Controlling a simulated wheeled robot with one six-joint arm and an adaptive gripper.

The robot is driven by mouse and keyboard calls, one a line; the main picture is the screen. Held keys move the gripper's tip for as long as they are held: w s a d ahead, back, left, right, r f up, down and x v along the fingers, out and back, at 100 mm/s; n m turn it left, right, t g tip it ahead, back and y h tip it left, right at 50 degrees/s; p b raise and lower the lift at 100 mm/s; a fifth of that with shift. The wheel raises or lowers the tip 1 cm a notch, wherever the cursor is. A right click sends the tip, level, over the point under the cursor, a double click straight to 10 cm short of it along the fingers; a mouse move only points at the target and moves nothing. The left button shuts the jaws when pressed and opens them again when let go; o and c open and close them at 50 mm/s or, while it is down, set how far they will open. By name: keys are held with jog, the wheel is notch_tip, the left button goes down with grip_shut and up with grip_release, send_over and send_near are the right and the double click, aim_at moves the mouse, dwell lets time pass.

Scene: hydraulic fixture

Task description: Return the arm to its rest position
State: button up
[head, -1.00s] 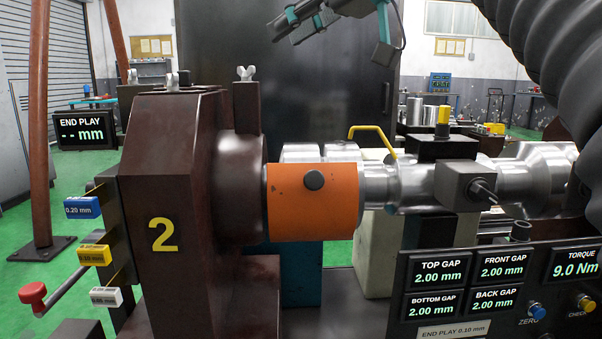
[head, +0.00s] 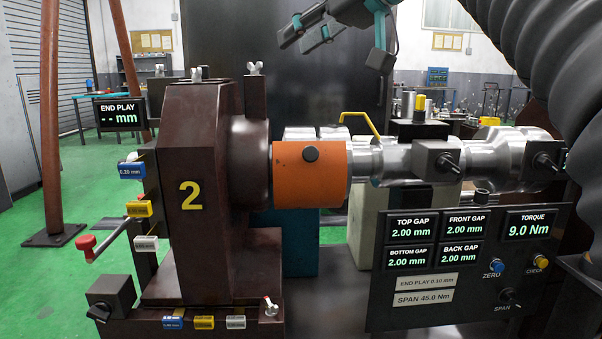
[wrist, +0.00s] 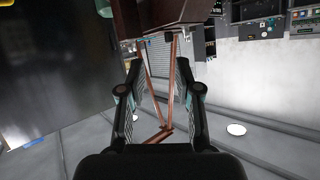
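My gripper (head: 300,38) hangs at the top of the head view, above and behind the fixture, clear of everything. In the wrist view (wrist: 159,68) its two fingers are apart with nothing between them. Part of my arm is cut off by the top edge of the head view. The hydraulic fixture has a dark red block (head: 195,195) marked 2, and an orange sleeve (head: 310,180) around a metal shaft (head: 397,160).
A gauge panel (head: 420,305) stands at front right, showing 2.00 mm gaps and 9.0 Nm torque. An end play display (head: 121,111) shows dashes. A yellow hooked handle (head: 362,122) rises behind the shaft. A dark tall panel (head: 225,45) stands behind. Green floor lies open at left.

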jog(key=d+f+m+g+h+p, duration=0.1)
jog(key=d+f+m+h, duration=0.25)
jog(key=f, duration=0.75)
jog(key=d+f+m+h+p, duration=0.1)
jog(key=d+f+m+h, duration=0.2)
jog(key=f, duration=0.8)
jog(key=s+d+f+g+h+p, duration=0.1)
jog(key=s+d+f, duration=0.3)
jog(key=s+f, duration=0.5)
jog(key=s+d+f+m+g+h+p, duration=0.1)
jog(key=s+d+f, duration=0.4)
jog(key=s+f, duration=0.5)
jog(key=shift+s+h+p, duration=0.15)
jog(key=shift+h+p, duration=0.4)
jog(key=shift+p, duration=0.8)
